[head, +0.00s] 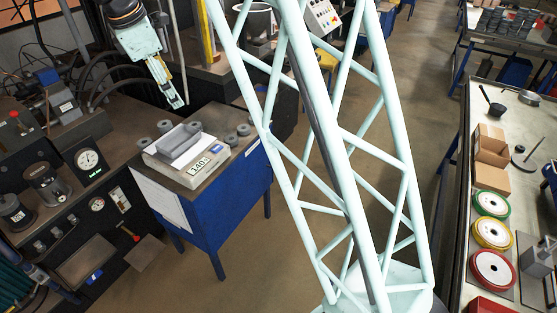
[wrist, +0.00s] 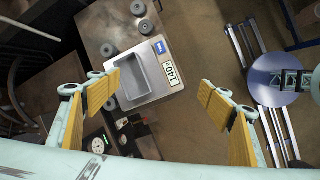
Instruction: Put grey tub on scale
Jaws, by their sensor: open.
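The grey tub (wrist: 152,76) is a shallow rectangular open tray. It rests on the pan of the scale (wrist: 176,88), and looks empty in the wrist view. In the head view the tub (head: 180,144) also sits on top of the pale scale (head: 199,176), whose lit display appears to read 140. My gripper (head: 179,101) hangs above and behind the scale in the head view. In the wrist view my gripper (wrist: 158,88) is open, its yellow-padded fingers wide apart on either side of the tub and scale, with nothing between the pads. It is clear of the tub.
The scale stands on a blue-sided table (head: 229,192) with several grey cylinders (head: 243,129) around it. A dark bench with a dial gauge (head: 87,159) is close at the left. Floor is open to the right, before a bench with coloured discs (head: 492,235).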

